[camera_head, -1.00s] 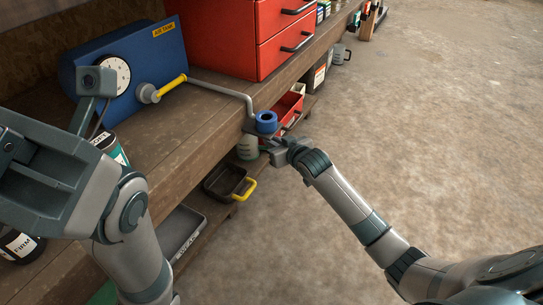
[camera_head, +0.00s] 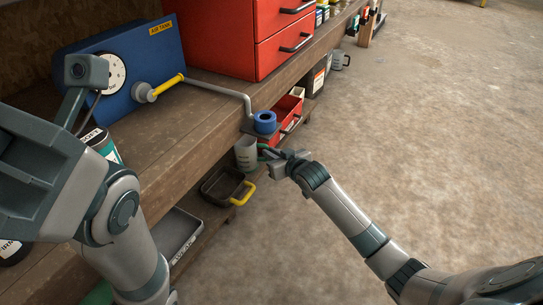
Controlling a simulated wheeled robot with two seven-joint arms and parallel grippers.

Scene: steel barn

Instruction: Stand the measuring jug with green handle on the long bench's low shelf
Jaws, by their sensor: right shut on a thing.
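The whitish measuring jug (camera_head: 246,154) with a green handle (camera_head: 266,149) is upright at the edge of the long bench (camera_head: 165,165), below its top. My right gripper (camera_head: 272,158) is shut on the green handle, from the right side. The jug is beside the bench's low shelf (camera_head: 213,222); I cannot tell whether its base touches the shelf. My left gripper (camera_head: 40,180) is large and close at the left edge; its fingertips are not clear.
A dark tray with a yellow handle (camera_head: 222,187) and a grey tray (camera_head: 178,238) are on the low shelf near the jug. A red bin (camera_head: 287,115) is behind it. A blue roll (camera_head: 264,122) is on a bracket above the jug.

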